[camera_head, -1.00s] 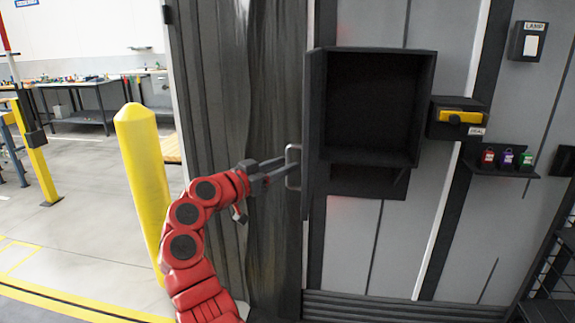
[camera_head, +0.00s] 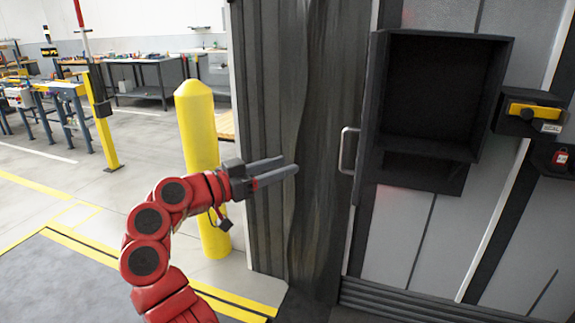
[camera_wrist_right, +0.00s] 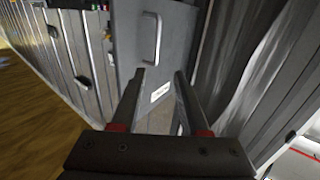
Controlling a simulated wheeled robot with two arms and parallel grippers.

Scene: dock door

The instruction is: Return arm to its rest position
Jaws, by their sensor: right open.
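The fingertips are apart from the grey door handle (camera_head: 348,150), with a clear gap. In the wrist view the fingers (camera_wrist_right: 160,74) stand apart with nothing between them, and the grey door with its handle (camera_wrist_right: 152,38) is ahead. The dark wall cabinet (camera_head: 440,95) is open and looks empty inside.
A yellow bollard (camera_head: 200,160) stands behind my arm. A box with a yellow handle (camera_head: 535,112) and a red padlock (camera_head: 561,157) are at the right. Workbenches (camera_head: 145,80) stand far back. The floor at the left is open.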

